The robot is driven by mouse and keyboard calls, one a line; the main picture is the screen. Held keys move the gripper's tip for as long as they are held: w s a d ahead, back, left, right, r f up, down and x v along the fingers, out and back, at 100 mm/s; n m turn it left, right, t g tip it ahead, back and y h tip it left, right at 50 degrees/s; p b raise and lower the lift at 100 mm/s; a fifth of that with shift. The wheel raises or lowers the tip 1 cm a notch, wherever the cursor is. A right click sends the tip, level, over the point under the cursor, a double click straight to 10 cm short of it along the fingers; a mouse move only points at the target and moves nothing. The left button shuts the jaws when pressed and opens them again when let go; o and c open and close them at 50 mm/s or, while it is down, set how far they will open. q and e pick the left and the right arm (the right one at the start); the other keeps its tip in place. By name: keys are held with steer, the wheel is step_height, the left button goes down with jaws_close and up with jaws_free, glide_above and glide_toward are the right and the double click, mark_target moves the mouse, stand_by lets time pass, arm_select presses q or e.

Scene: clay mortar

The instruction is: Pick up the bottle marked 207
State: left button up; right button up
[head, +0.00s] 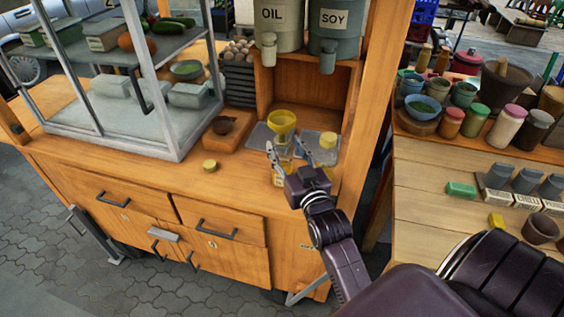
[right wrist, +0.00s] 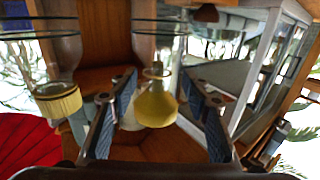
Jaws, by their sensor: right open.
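A clear bottle with a yellow funnel (head: 282,122) in its top stands on a grey mat on the wooden counter. Its lower part is partly hidden behind my right gripper (head: 290,154). A second clear jar with a yellow cap (head: 327,141) stands just to its right. No number 207 is legible on either. My right gripper is open and empty at the funnel bottle. In the right wrist view, which looks upside down, the yellow funnel (right wrist: 156,104) shows between the spread fingers, and the yellow cap (right wrist: 58,98) is outside them at left. My left gripper is out of view.
OIL (head: 276,20) and SOY (head: 336,22) containers stand on the shelf above. A glass case (head: 150,120) bounds the left; a wooden post (head: 375,90) bounds the right.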

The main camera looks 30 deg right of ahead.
mark_target(285, 142)
steer(key=x, duration=0.4)
steer(key=shift+d+p, duration=0.2)
steer(key=shift+p, duration=0.15)
steer(key=shift+s, duration=0.1)
steer(key=shift+c, duration=0.3)
jaws_close()
steer(key=shift+r, duration=0.1)
